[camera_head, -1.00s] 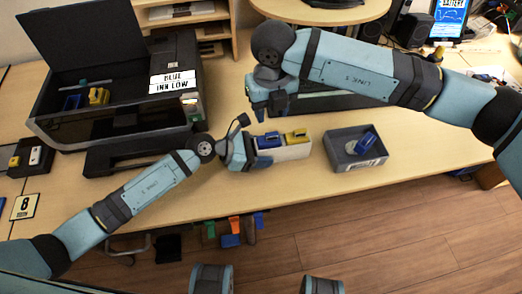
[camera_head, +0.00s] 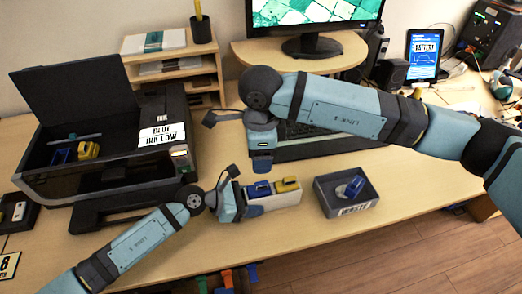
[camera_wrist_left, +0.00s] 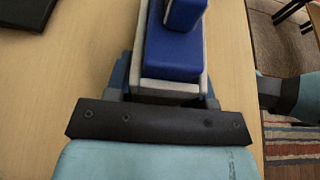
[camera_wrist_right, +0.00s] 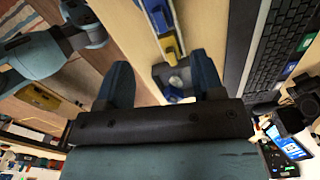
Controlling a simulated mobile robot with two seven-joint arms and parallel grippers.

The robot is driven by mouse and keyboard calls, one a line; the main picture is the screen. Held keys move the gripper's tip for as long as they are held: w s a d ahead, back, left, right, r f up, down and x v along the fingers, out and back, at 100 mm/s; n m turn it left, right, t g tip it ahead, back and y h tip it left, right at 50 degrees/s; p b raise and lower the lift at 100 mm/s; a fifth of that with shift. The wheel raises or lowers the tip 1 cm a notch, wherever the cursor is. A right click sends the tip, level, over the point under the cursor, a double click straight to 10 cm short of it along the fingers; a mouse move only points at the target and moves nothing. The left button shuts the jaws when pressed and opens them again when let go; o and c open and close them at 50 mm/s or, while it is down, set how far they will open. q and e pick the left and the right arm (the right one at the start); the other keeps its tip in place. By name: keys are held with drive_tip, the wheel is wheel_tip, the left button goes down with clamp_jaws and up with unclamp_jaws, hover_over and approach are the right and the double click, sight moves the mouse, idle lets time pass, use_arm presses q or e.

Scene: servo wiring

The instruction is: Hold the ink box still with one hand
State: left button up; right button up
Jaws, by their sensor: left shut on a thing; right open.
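The white ink box (camera_head: 286,201) stands on the table with a blue cartridge (camera_head: 258,189) and a yellow cartridge (camera_head: 287,184) in its top. My left gripper (camera_head: 246,203) is shut on the box's left end; the left wrist view shows fingers on both sides of the box (camera_wrist_left: 170,88). My right gripper (camera_head: 263,162) is above and behind the box, apart from it. In the right wrist view its fingers (camera_wrist_right: 162,82) are open and empty, with the blue (camera_wrist_right: 158,17) and yellow (camera_wrist_right: 171,47) cartridges beyond them.
A grey waste bin (camera_head: 346,209) with a blue cartridge inside stands right of the box. A keyboard (camera_head: 310,142) lies behind. Table between box and bin is clear.

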sight(261, 182)
wheel_tip(261, 182, down, 12)
drive_tip(key=shift+r+n, duration=0.1)
drive_tip(key=shift+n, duration=0.9)
drive_tip(key=c, duration=1)
